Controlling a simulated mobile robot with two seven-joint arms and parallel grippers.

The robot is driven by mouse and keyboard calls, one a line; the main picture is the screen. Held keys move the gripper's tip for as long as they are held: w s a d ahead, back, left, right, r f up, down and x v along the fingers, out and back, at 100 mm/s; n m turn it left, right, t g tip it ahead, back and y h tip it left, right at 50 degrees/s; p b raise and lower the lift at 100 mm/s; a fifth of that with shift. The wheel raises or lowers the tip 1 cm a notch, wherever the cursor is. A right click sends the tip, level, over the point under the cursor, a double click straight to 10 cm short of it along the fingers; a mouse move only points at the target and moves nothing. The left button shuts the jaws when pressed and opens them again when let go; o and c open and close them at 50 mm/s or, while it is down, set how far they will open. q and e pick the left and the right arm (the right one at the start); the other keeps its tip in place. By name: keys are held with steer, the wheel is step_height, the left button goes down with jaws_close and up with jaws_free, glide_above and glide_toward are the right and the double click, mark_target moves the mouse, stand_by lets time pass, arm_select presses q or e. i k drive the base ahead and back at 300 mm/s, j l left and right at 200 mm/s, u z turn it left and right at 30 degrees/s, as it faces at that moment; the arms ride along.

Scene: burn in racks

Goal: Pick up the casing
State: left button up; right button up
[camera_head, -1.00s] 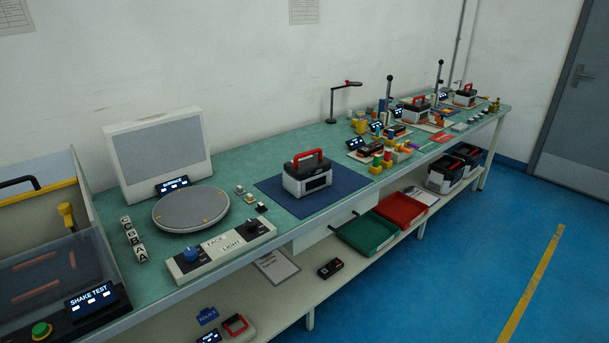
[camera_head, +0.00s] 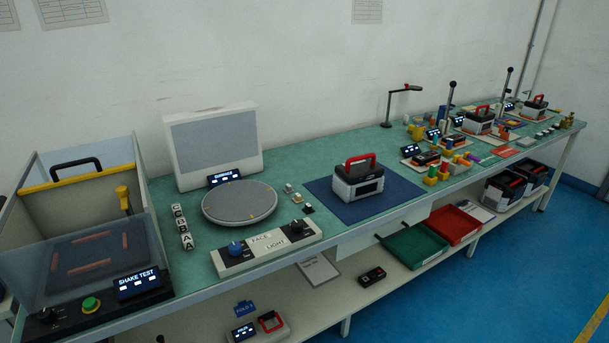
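A grey and black casing (camera_head: 357,184) with a red handle stands upright on a dark blue mat (camera_head: 322,206) in the middle of the bench. Similar red-handled casings stand farther along the bench, one in the middle distance (camera_head: 479,122) and one near the far end (camera_head: 535,106). I cannot tell from the view which one the task names. Neither of my grippers is in view.
Left of the mat are a round turntable (camera_head: 240,203), a white panel (camera_head: 213,145), a FACE/LIGHT control box (camera_head: 267,246) and a clear-walled shake test box (camera_head: 85,225). Green (camera_head: 412,246) and red (camera_head: 453,226) trays sit below the front edge. Blue floor lies clear at right.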

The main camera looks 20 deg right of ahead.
mark_target(360, 176)
steer(key=i+l+u, duration=0.1)
steer(key=l+u, duration=0.6)
steer(key=k+l+u, duration=0.1)
steer(key=l+u, duration=0.35)
steer(key=l, duration=1)
steer(key=k+l+u, duration=0.15)
steer(key=l, duration=0.35)
steer(key=k+l, duration=0.1)
steer(key=l, duration=0.35)
steer(key=l+u, duration=0.1)
steer(key=l, duration=0.4)
steer(key=k, duration=0.05)
